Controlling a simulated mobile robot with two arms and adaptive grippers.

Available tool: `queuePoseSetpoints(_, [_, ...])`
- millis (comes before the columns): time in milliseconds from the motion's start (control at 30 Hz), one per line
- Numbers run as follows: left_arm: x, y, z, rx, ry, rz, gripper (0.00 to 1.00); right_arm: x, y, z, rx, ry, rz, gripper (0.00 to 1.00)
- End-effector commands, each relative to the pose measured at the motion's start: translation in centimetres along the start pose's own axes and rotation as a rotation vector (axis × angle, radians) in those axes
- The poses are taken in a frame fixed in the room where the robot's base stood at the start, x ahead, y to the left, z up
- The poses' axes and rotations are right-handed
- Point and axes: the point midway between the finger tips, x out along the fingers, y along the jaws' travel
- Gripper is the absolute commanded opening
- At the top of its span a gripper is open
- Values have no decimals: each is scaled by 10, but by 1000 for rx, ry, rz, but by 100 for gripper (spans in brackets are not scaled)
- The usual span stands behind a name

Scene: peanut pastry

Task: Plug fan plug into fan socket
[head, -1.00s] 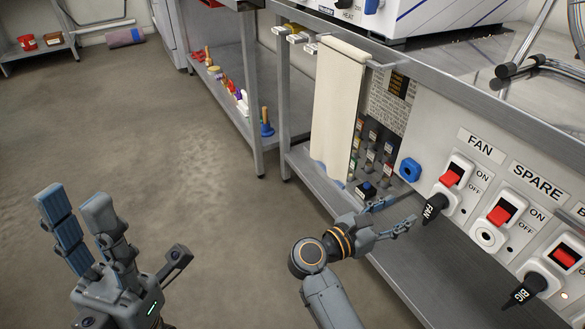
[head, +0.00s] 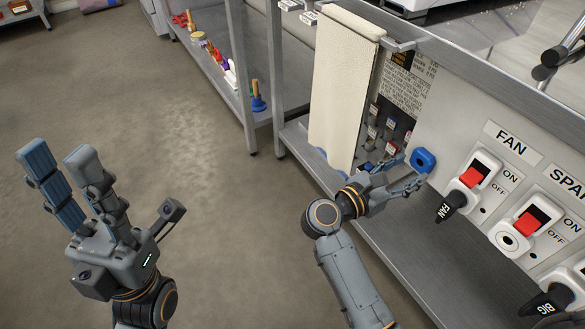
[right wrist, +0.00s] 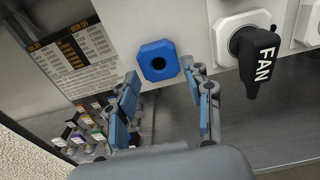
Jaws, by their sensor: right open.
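The black fan plug (head: 450,206), lettered FAN, sits at the lower end of the white fan socket (head: 487,163), under a red switch on the grey panel. In the right wrist view the plug (right wrist: 258,65) hangs from the round opening of the socket (right wrist: 222,32). My right gripper (head: 410,173) is open and empty, left of the plug, with its fingertips close to a blue block with a round hole (head: 424,159). In the right wrist view this block (right wrist: 158,62) lies just beyond the fingers. My left gripper (head: 60,162) is open and empty over the floor.
The spare socket (head: 528,222) has an empty round hole. A black plug lettered BIG (head: 548,301) is at the lower right. A cream cloth (head: 343,90) hangs left of the panel. A steel shelf (head: 430,235) runs below the panel. The floor at left is clear.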

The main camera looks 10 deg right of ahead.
Motion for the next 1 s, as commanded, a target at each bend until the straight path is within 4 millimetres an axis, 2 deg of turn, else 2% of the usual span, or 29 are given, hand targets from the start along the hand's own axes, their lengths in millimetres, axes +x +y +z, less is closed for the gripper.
queuePoseSetpoints(167, [10, 0, -2, 0, 0, 0, 36, -30, 1, 2, -2, 2, 5, 51])
queuePoseSetpoints(467, [-8, 0, 2, 0, -1, 0, 36, -92, 1, -4, 1, 6, 2, 51])
queuePoseSetpoints(700, [-4, 0, 1, 0, 0, 0, 36, -82, 21, 35, -112, -184, 159, 51])
queuePoseSetpoints(1000, [-4, 0, 1, 0, 0, 0, 36, -91, 46, 72, -291, -429, 334, 51])
